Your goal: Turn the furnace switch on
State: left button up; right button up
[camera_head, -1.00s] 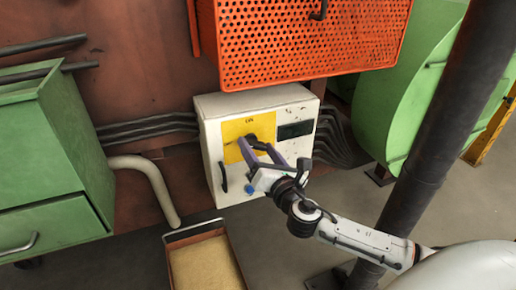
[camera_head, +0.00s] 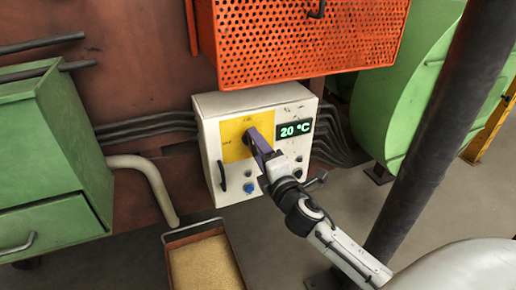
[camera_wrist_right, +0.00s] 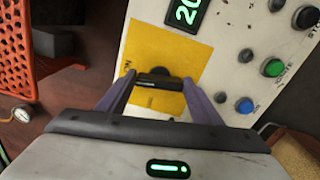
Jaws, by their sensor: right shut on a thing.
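The furnace switch is a black rotary knob (camera_wrist_right: 158,82) on a yellow plate (camera_head: 234,148), on the front of a white control box (camera_head: 210,135). The display (camera_head: 295,129) on the box is lit green and reads 20 °C. My right gripper (camera_head: 251,136) is at the knob, with its purple fingers shut on the knob's handle. In the right wrist view the handle lies crosswise between the fingertips. In the head view the fingers hide most of the knob. My left gripper is not in view.
A blue button (camera_head: 249,188) and several other controls sit low on the box. An orange perforated guard (camera_head: 300,45) hangs above. A dark post (camera_head: 430,130) stands at right, near my right arm. A tray of yellowish grains (camera_head: 205,265) lies below.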

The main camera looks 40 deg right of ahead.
jog(key=shift+m, duration=0.9)
jog(key=shift+d, duration=0.1)
jog(key=o, duration=1.1)
jog(key=shift+c, duration=0.2)
